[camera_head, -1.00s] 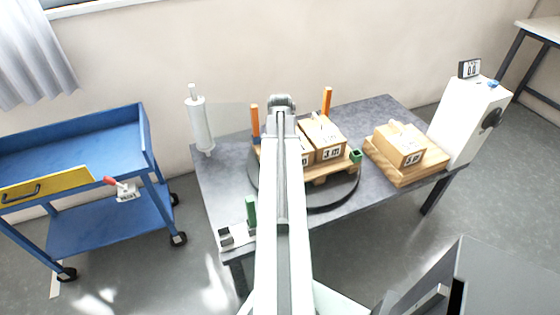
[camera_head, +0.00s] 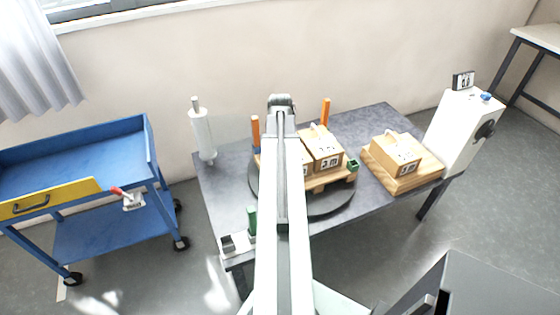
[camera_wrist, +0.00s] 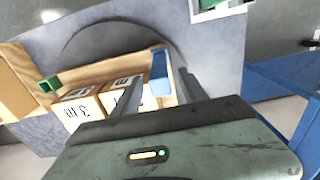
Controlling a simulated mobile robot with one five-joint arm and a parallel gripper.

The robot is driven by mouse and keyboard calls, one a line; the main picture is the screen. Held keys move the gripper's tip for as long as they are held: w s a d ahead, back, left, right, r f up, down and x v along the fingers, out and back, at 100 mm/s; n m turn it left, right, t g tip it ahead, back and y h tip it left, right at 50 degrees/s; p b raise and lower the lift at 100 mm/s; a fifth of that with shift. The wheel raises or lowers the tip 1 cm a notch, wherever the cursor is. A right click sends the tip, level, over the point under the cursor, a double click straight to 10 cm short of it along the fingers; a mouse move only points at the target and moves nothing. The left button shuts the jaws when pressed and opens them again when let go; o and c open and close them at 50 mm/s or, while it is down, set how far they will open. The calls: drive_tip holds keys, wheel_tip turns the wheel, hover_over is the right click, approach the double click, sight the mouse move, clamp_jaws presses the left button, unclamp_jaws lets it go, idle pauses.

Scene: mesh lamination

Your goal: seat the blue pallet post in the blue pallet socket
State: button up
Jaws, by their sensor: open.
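The blue pallet post (camera_wrist: 160,65) shows in the wrist view as an upright blue piece at the pallet's edge. It lies between the fingers of my gripper (camera_wrist: 160,77), which are apart on either side of it. The blue socket at its foot cannot be clearly told from the post. In the head view my arm hides this corner and the fingers. The wooden pallet (camera_head: 325,181) stands on a dark round turntable (camera_head: 330,203) and carries labelled boxes (camera_head: 322,148).
A green socket (camera_head: 352,165) is at the pallet's near right corner. Orange posts (camera_head: 325,112) rise at the back. A green post (camera_head: 252,220) stands in a white holder (camera_head: 235,243) at the table's front left. A blue cart (camera_head: 75,160) is left; a boxed wooden board (camera_head: 402,178) is right.

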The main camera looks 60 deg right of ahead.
drive_tip(key=shift+r, duration=0.7)
drive_tip(key=shift+r, duration=0.1)
